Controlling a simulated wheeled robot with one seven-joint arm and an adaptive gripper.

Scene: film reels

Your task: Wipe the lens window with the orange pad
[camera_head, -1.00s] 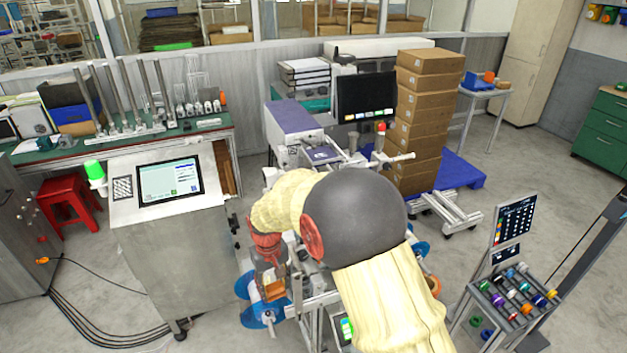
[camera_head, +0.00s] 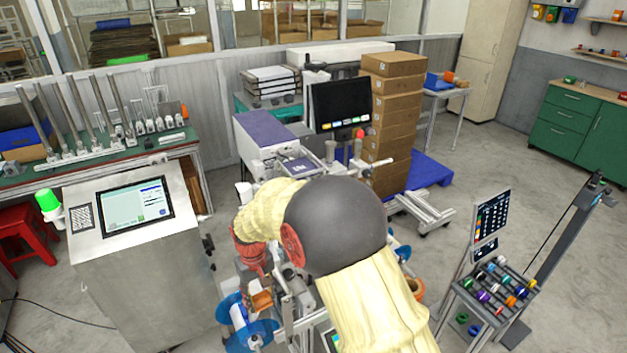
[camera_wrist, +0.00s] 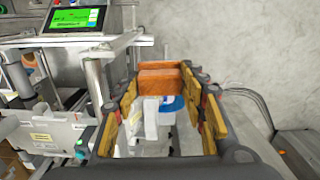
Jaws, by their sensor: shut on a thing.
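My gripper (camera_wrist: 166,88) is shut on the orange pad (camera_wrist: 160,78), a block held between the fingertips in the wrist view. In the head view my gripper (camera_head: 258,285) points down in front of the labelling machine with the pad (camera_head: 262,300) at its tip. The pad is above and close to the machine's blue reel (camera_head: 236,308); I cannot tell whether it touches anything. I cannot make out the lens window in either view; my arm covers much of the machine.
A grey console with a screen (camera_head: 137,205) stands left of my arm. The machine's rails and green-lit panel (camera_wrist: 75,20) are close on the left in the wrist view. Stacked cartons (camera_head: 392,110) stand behind, and a spool rack (camera_head: 495,290) at right. Open floor lies right of the cartons.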

